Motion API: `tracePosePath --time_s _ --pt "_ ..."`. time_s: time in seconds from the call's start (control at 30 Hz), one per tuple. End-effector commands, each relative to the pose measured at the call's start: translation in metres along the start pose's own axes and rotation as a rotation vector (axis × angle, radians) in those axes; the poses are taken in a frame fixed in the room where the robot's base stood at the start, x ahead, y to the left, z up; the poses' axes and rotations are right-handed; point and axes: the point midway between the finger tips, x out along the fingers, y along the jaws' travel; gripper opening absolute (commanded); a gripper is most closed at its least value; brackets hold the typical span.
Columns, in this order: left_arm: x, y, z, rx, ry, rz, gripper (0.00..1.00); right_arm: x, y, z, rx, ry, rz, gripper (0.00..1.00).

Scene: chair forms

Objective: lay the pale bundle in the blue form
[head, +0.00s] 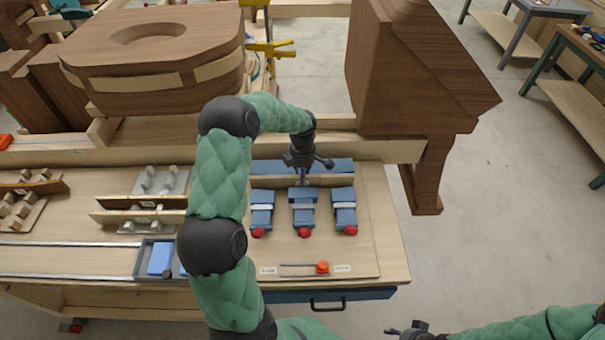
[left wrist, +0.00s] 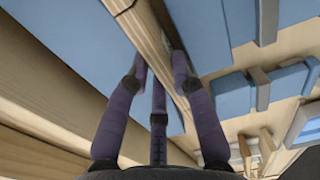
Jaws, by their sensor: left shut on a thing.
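The pale bundle (head: 335,181) is a long, thin wooden strip at the work table's right part, just in front of the long blue form (head: 338,166). My left gripper (head: 303,175) reaches down over its middle. In the left wrist view, the purple fingers (left wrist: 160,75) are shut around the bundle (left wrist: 148,32), with blue surfaces on both sides. I cannot tell whether the bundle touches the form or is seated in it. My right gripper (head: 405,331) is at the bottom edge, away from the table, too small to judge.
Several blue clamps with red knobs, one of them here (head: 344,212), stand in front of the bundle. A slider with an orange knob (head: 322,267) is nearer the front edge. Large wooden chair shapes (head: 415,75) stand behind. Racks of strips (head: 150,202) lie at left.

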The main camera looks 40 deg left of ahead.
Motion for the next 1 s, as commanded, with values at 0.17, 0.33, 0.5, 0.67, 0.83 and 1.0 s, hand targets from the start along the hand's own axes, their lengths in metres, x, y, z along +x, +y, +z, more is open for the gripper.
tracePosePath --time_s 0.17,0.33,0.5,0.67,0.83,1.0 --pt "0.0016 0.0004 0.0 0.0 0.0 0.001 0.0 0.0021 0.0008 -0.0001 0.0 0.0 0.0 0.48" --pt "0.0038 0.0004 0.0001 0.0 0.0 0.001 0.0 0.0043 0.0015 -0.0002 0.0 0.0 0.0 0.48" --pt "0.0059 0.0004 0.0001 0.0 0.0 0.001 0.0 0.0064 0.0023 -0.0002 0.0 0.0 0.0 0.48" --pt "0.0056 0.0001 0.0001 0.0 0.0 0.0 0.52 0.0058 0.0021 -0.0002 0.0 0.0 0.0 0.48" --pt "0.0058 -0.0001 0.0001 0.0 0.0 0.0 0.52 0.0058 0.0021 -0.0002 0.0 0.0 0.0 0.48" --pt "0.0038 -0.0002 0.0001 0.0 0.0 0.0 0.52 0.0058 0.0021 -0.0003 0.0 0.0 0.0 0.48"
